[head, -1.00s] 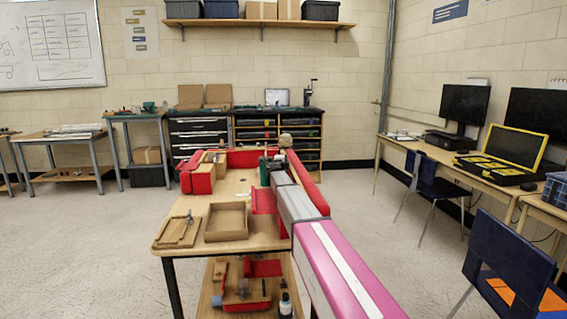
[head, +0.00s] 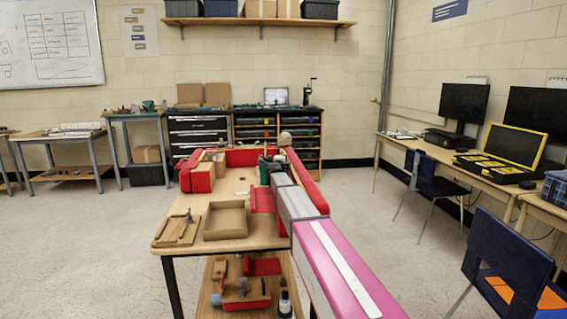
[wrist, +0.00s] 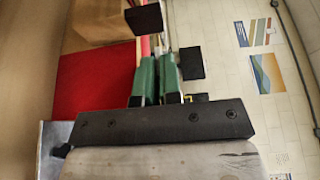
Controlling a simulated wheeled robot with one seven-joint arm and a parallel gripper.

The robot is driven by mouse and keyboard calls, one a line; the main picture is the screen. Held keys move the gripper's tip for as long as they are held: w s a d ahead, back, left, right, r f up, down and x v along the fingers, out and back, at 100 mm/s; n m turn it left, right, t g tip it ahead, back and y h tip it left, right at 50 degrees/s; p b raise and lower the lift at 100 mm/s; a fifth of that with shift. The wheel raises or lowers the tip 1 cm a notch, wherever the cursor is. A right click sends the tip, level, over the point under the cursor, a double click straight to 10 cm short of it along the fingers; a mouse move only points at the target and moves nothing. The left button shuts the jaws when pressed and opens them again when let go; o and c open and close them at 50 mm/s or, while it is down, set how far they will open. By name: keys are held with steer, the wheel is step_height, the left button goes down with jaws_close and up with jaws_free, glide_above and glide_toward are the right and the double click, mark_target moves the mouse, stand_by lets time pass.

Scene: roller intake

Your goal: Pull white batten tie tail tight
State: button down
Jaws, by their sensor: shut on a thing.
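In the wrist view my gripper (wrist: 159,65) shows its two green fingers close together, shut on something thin. A narrow pale strip (wrist: 165,25) runs up from between the fingertips and looks like the white batten tie tail. The grip point itself is hidden between the fingers. Black blocks stand near the fingertips, one ahead and one on the right. In the head view my gripper (head: 266,168) is over the far part of the workbench, partly behind my arm. The tie is too small to make out there.
The wooden workbench (head: 170,247) carries a shallow open box (head: 226,234) and a wooden tray (head: 178,232) near its front. Red blocks and panels (head: 202,180) stand at its far end. Its lower shelf holds small items and a bottle (head: 285,305). The floor to the left is clear.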

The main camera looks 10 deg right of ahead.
steer(key=c, duration=1.7)
jaws_free()
steer(key=shift+s, duration=0.3)
steer(key=o, duration=0.6)
steer(key=v, duration=0.7)
